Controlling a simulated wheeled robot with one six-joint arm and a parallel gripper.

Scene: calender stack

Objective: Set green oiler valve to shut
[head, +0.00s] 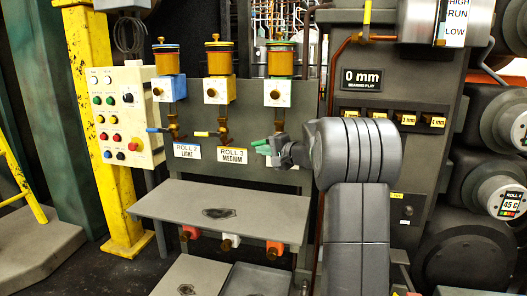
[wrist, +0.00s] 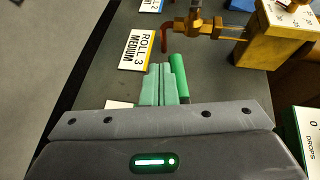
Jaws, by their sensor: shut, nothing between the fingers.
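The green oiler (head: 281,58) is the rightmost of three on the grey panel, with a green-rimmed cap and a pale block below it. Its green lever handle (head: 259,142) points left in the head view, roughly level. My gripper (head: 265,150) is shut and empty at this handle. In the wrist view, my pale green fingers (wrist: 161,72) are together, and the green handle (wrist: 179,72) lies close along their right side. I cannot tell whether they touch. The green valve body is hidden by my gripper.
The yellow oiler (head: 217,58) and blue oiler (head: 166,58) stand to the left, with a yellow lever (head: 203,134) and blue lever (head: 155,130). A grey shelf (head: 255,207) is below. A control box (head: 128,115) is at far left.

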